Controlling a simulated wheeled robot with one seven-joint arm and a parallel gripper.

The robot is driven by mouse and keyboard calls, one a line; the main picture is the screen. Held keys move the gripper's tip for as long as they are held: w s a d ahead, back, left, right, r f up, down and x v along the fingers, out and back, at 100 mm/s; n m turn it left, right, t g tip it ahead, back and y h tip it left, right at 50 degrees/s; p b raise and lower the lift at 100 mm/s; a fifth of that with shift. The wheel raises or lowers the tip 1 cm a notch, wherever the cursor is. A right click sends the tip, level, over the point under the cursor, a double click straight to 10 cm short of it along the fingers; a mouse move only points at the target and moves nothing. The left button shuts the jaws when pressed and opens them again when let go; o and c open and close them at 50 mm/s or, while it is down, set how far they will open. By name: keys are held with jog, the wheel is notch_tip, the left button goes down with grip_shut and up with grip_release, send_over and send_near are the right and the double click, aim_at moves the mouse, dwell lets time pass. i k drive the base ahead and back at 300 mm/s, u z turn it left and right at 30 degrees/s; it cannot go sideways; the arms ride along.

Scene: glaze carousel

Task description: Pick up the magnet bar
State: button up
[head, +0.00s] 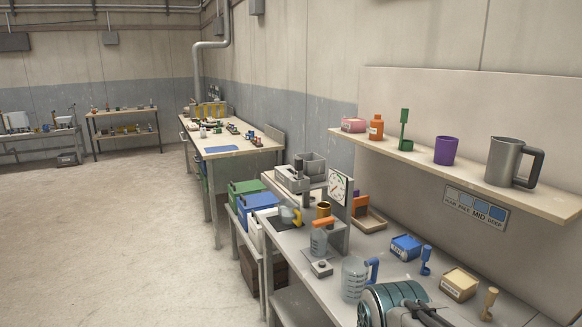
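I cannot make out a magnet bar for certain in the head view. Small items lie on the near grey bench (337,283), among them a blue labelled box (406,247) with a blue upright tool (426,261) beside it. A cream labelled box (459,284) and a tan upright tool (490,301) stand nearer the right. A teal and dark grey part of what looks like my arm covers the bench's front at the bottom edge. My gripper's fingers cannot be made out.
A clear jug with a blue handle (354,279) and one with an orange handle (319,240) stand on the bench. A dial gauge (337,187) rises behind. A wall shelf (440,172) holds a purple cup (446,150) and grey pitcher (506,160). Open floor (110,240) lies left.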

aim_at(298, 170)
jog(key=i, duration=0.15)
jog(key=k, duration=0.5)
jog(key=u, duration=0.9)
jog(key=i, duration=2.5)
jog(key=z, duration=1.25)
jog(key=i, duration=0.4)
jog(key=z, duration=0.25)
